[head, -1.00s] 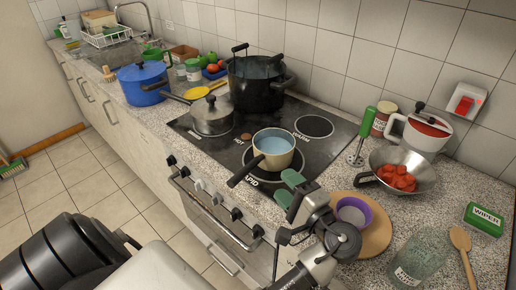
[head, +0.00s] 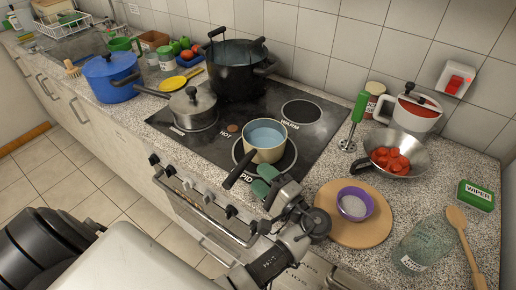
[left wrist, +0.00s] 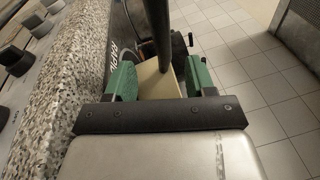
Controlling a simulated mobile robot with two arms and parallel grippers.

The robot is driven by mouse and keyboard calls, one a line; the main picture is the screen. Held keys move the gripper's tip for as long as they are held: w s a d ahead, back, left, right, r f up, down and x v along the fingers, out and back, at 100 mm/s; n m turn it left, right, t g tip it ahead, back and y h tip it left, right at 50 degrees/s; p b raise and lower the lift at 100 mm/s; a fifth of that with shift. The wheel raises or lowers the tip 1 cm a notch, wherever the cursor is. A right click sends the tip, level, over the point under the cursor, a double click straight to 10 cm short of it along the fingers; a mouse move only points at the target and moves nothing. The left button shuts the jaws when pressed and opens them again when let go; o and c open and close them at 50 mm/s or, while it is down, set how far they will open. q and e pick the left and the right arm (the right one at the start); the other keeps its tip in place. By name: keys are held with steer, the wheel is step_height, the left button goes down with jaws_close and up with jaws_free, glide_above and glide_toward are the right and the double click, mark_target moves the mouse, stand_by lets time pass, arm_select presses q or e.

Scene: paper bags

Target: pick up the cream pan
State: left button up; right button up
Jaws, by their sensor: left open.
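The cream pan (head: 249,152) stands on the black hob, with pale blue inside and its dark handle pointing to the front left, past the hob's front edge. My left gripper (head: 264,181) is just in front of the pan, close to the right of the handle. Its green fingers are apart. In the left wrist view, the cream pan (left wrist: 155,83) shows partly between the fingers of the left gripper (left wrist: 160,78), and the dark handle rises between them. I cannot tell whether a finger touches it. My right gripper is not in view.
A grey lidded pan (head: 193,108), a black pot (head: 237,78) and a blue pot (head: 110,82) stand behind and left. A round board (head: 350,228) with a purple bowl (head: 367,204) lies to the right. A steel pan (head: 417,160) holds red pieces.

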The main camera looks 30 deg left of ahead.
mark_target(245, 163)
arm_select(q)
steer(key=shift+a+r, duration=0.15)
steer(key=shift+a, duration=0.2)
steer(key=p+x, duration=0.2)
steer(key=x, duration=0.3)
steer(key=shift+w+a, duration=0.15)
steer(key=shift+a, duration=0.15)
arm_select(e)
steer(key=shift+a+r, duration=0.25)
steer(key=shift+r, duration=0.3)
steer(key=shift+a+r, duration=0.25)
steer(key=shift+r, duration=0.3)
arm_select(q)
steer(key=shift+c, duration=0.2)
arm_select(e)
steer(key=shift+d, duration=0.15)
arm_select(q)
jaws_close()
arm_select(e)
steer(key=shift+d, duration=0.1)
